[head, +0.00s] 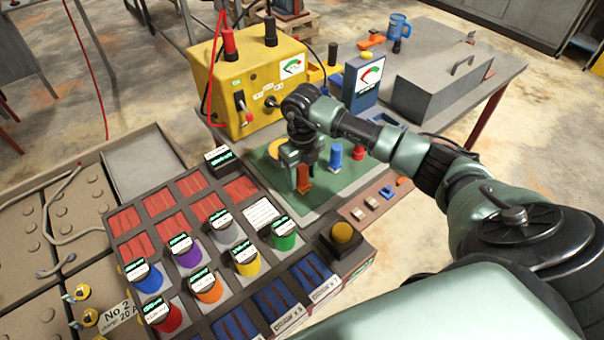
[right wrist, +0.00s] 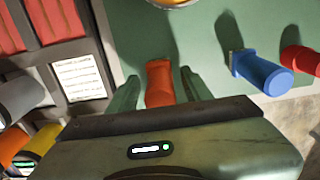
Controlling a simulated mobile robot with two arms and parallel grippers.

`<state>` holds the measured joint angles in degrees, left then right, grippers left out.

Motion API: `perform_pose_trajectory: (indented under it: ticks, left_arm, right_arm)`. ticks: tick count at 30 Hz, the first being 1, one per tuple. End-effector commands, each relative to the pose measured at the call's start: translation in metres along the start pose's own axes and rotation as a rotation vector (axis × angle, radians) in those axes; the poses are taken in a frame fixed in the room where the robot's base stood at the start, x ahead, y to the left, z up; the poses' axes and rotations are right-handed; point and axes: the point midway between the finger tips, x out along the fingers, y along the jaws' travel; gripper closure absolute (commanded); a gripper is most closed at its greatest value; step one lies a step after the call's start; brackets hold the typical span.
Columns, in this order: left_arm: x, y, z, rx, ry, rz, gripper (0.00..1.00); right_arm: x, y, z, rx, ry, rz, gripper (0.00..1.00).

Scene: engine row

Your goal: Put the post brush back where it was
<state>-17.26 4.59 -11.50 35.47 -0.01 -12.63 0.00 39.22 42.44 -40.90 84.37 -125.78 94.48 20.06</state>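An orange upright piece (head: 304,180), perhaps the post brush, stands on the green mat (head: 262,172). My right gripper (head: 300,158) is over it, pointing down. In the right wrist view the orange piece (right wrist: 160,84) is between the two fingers of my right gripper (right wrist: 158,88). The fingers look apart, with a narrow gap on each side of it. A blue piece (head: 336,156) and a red piece (head: 358,153) stand to its right; I cannot tell for certain which piece is the post brush. My left gripper is not in view.
A yellow tester box (head: 225,90) and a blue gauge (head: 363,82) stand behind the mat. A rack with coloured cylinders (head: 208,286) is at left front. A grey case (head: 440,80) is at back right.

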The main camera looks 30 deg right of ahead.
Motion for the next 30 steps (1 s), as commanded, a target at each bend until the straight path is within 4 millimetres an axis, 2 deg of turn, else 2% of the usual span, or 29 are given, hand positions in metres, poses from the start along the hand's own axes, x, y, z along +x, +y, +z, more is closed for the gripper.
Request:
perform_pose_trajectory:
  ticks: [9,11,14,24,30]
  left_arm:
    - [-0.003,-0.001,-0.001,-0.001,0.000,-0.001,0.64]
    - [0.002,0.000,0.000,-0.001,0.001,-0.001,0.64]
    - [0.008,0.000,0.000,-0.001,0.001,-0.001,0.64]
    - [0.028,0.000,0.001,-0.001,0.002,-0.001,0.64]
    - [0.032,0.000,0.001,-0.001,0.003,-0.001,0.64]
  right_arm:
    - [-0.005,0.000,0.000,0.000,-0.001,0.000,0.51]
    - [-0.009,-0.001,0.001,0.000,-0.004,0.000,0.51]
    - [-0.025,-0.001,0.001,-0.001,-0.006,-0.002,0.51]
    - [-0.096,-0.001,0.001,0.000,-0.005,-0.001,0.51]
    - [-0.118,0.000,0.000,0.000,-0.001,0.000,0.51]
